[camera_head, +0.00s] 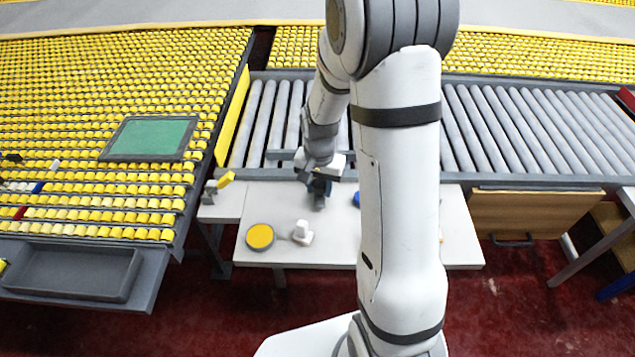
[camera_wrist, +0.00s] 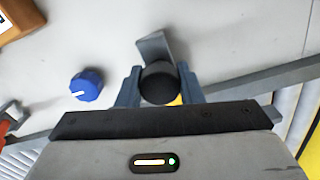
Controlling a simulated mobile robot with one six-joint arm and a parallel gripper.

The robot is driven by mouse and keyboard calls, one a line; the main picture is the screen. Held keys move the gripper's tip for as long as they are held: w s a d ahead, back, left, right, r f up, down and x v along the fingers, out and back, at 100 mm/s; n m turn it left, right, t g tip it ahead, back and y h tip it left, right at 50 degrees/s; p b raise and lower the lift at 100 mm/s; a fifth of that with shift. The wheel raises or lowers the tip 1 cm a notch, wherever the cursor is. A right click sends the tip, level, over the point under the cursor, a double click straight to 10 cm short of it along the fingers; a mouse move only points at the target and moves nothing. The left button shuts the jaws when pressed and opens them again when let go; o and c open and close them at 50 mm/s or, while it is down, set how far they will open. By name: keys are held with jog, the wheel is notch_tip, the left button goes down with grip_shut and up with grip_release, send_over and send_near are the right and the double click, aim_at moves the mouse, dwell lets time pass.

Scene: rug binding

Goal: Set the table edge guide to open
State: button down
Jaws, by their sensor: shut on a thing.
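My gripper (camera_head: 319,187) is low over the white table (camera_head: 345,257), near its back edge by the rollers. In the wrist view its jaws (camera_wrist: 158,88) are shut on a black round knob (camera_wrist: 158,80). A grey angled plate (camera_wrist: 153,47) shows just beyond the knob, and a bit of yellow beside it. A straight grey bar (camera_wrist: 265,77) runs past behind the gripper along the table edge; it looks like the edge guide. Whether the knob joins the bar is hidden by my gripper. In the head view my arm hides part of the table.
A blue dial (camera_wrist: 87,84) with a white mark is beside the gripper. A yellow disc (camera_head: 260,236) and a small white object (camera_head: 302,233) lie on the table's front left. A yellow-handled lever (camera_head: 220,185) is at the left. Grey rollers (camera_head: 500,130) lie behind.

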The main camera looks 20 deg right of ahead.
jog(key=shift+s+a+f, duration=0.1)
jog(key=shift+s, duration=0.1)
jog(key=c, duration=1.2)
grip_release()
jog(key=shift+s, duration=0.1)
jog(key=shift+o, duration=1)
notch_tip(320, 180, up, 7)
jog(key=shift+r, duration=0.5)
